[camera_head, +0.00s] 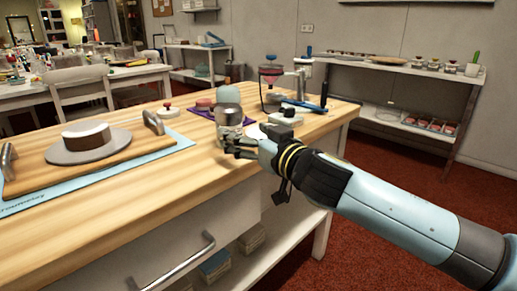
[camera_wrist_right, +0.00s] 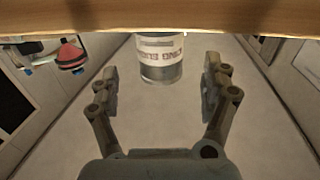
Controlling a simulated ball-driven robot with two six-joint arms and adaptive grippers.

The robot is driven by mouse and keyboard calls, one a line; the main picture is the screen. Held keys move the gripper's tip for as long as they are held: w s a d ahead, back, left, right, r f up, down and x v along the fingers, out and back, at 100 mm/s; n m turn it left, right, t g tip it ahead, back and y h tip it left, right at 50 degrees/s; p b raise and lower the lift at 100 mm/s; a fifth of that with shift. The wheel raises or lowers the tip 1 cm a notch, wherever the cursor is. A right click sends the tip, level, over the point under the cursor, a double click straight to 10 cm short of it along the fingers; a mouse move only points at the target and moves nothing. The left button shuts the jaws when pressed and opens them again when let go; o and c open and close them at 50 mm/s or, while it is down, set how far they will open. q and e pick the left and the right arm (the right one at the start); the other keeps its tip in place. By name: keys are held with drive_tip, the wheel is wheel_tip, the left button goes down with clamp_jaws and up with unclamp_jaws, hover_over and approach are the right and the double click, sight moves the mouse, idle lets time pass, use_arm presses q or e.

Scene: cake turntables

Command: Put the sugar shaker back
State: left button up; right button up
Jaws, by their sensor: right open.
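My right gripper (camera_head: 238,146) is open and empty on the near side of the shaker. In the wrist view its two fingers (camera_wrist_right: 160,75) are spread wide, with the shaker centred between and just beyond the tips. It looks apart from both fingers. My left gripper is in neither view.
A dark cake with a white top (camera_head: 86,134) sits on a grey disc on a handled wooden board (camera_head: 35,177) at left. A purple mat (camera_head: 201,113) lies behind the shaker.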

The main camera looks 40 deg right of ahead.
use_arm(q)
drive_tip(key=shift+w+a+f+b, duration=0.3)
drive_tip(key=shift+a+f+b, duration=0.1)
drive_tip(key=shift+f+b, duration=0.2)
use_arm(e)
drive_tip(key=s, duration=0.5)
drive_tip(key=shift+a, duration=0.25)
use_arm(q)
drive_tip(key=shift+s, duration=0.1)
